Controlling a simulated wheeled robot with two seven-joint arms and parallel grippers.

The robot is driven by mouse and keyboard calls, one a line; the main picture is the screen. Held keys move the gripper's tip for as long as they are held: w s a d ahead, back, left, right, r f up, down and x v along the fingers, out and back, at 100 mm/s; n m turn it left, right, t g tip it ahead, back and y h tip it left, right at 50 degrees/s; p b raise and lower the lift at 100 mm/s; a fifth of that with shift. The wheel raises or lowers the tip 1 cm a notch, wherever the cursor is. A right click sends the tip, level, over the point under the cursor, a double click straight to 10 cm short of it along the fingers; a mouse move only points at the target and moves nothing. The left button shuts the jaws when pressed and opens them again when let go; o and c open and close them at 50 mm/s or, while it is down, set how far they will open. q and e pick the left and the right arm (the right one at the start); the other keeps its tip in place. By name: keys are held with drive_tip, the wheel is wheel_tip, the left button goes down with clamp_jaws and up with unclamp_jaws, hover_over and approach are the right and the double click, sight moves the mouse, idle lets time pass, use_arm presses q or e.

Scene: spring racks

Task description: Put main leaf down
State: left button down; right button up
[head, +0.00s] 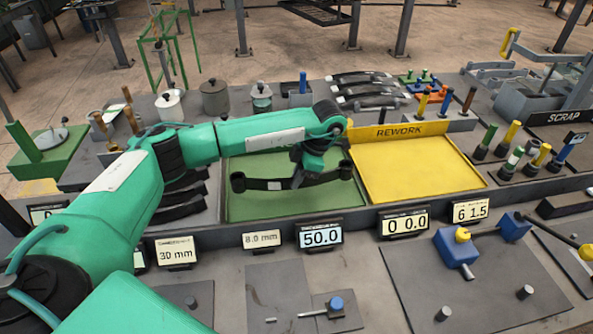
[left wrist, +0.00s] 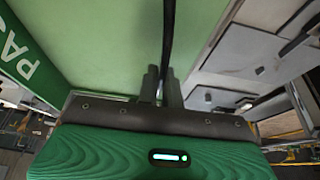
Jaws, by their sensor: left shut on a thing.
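The main leaf (head: 268,184) is a dark, curved strip with an eye at each end. My left gripper (head: 300,178) is shut on it near its middle. The leaf lies across the picture over the green tray (head: 290,208); I cannot tell whether it touches the tray floor. In the left wrist view, the leaf (left wrist: 168,40) shows edge-on between the fingers (left wrist: 161,88), with the green tray floor (left wrist: 110,40) behind it. My left forearm hides part of the tray's back. My right gripper is not in view.
A yellow REWORK tray (head: 415,170) adjoins the green tray on the right. Dark leaves (head: 365,88) are stacked behind. Small displays (head: 321,235) stand along the front edge. Pots (head: 215,97) and colored-handled tools (head: 510,138) stand at the back and right.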

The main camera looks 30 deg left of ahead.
use_arm(q)
drive_tip(key=shift+w+f+p, duration=0.1)
drive_tip(key=shift+f+p, duration=0.3)
drive_tip(key=shift+f, duration=1.15)
drive_tip(key=c, duration=1.6)
unclamp_jaws()
drive_tip(key=shift+f, duration=0.1)
drive_tip(key=shift+o, duration=0.2)
